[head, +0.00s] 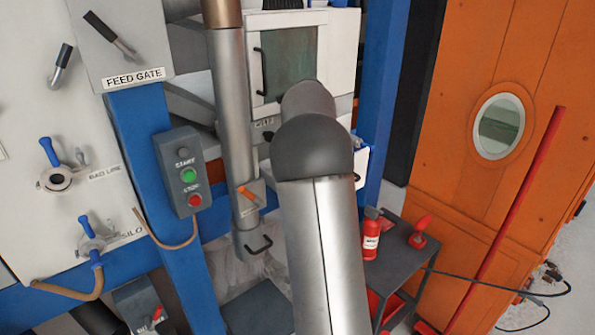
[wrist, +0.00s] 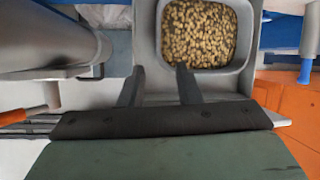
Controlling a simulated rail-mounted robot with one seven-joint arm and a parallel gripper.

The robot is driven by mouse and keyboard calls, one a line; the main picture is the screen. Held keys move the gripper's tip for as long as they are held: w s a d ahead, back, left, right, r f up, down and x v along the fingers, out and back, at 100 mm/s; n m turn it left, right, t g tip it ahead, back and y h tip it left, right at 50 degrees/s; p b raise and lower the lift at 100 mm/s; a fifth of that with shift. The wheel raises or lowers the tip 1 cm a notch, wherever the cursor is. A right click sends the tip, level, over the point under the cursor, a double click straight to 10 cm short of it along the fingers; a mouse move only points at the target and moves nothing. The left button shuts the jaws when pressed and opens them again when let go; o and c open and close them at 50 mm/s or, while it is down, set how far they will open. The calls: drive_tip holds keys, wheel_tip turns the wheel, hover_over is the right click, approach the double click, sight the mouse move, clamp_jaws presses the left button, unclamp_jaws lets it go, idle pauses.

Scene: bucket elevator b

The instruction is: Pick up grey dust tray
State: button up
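In the wrist view, a light grey open-topped container (wrist: 153,42) with rounded corners holds tan pellets. I cannot tell whether it is the grey dust tray. My gripper (wrist: 160,72) is open, with its two dark fingers apart near the container's lower edge in the picture. Nothing is clearly held between them; contact cannot be told. In the head view, my arm hides my gripper. A dark grey box-like thing (head: 258,309) shows low beside my arm, partly hidden; whether it is the dust tray is unclear.
A steel pipe (head: 235,125) with an orange-handled fitting stands left of my arm. A control box (head: 180,171) with green and red buttons hangs on a blue post.

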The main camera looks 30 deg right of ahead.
drive_tip(key=p+x, duration=0.2)
drive_tip(key=x, duration=1.2)
drive_tip(key=shift+p, duration=0.4)
drive_tip(key=shift+r, duration=0.1)
clamp_jaws()
